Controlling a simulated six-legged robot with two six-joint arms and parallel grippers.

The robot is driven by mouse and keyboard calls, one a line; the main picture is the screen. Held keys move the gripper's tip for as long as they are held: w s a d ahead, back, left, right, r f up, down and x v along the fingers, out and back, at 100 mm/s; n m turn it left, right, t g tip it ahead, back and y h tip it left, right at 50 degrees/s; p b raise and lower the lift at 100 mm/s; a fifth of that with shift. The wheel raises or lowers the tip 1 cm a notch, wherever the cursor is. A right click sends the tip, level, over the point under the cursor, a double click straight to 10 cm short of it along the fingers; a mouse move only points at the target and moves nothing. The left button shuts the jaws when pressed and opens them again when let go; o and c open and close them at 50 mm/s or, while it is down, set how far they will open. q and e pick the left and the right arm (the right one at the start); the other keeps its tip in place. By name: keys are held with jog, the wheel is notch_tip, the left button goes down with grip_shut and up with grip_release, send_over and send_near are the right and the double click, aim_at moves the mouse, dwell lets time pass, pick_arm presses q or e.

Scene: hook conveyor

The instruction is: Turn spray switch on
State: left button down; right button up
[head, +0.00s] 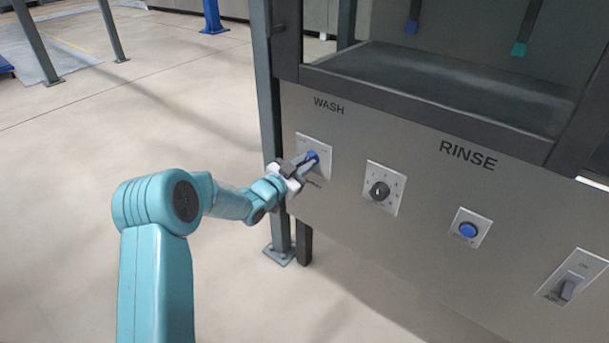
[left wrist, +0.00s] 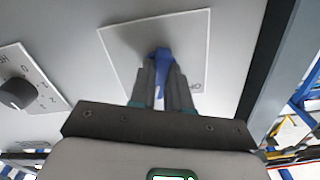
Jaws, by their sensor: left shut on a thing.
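A blue switch knob (head: 314,155) sits on a white plate (head: 322,143) under the word WASH on the grey panel. My left gripper (head: 304,163) reaches it from the left and is shut on the knob. In the left wrist view, the blue knob (left wrist: 162,58) stands between the two dark fingers of my left gripper (left wrist: 161,82), and the plate (left wrist: 195,35) lies behind it. The fingers hide part of the knob and the plate's markings. My right gripper is not in view.
Right of the plate are a black dial (head: 380,191), a blue button (head: 468,230) and a rocker switch (head: 568,287). The dial also shows in the left wrist view (left wrist: 17,93). A grey post (head: 270,100) stands beside the panel's left edge.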

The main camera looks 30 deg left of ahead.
pick_arm(q)
jog(key=shift+m+b, duration=1.7)
jog(key=shift+m, duration=0.6)
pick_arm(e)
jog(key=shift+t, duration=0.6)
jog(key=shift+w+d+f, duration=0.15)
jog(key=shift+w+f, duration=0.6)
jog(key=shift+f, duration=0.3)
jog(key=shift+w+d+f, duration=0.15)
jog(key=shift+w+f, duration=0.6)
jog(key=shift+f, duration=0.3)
pick_arm(q)
jog(key=shift+m, duration=0.3)
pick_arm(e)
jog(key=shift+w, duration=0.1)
pick_arm(q)
jog(key=c, duration=1.1)
grip_release()
jog(key=shift+s, duration=0.1)
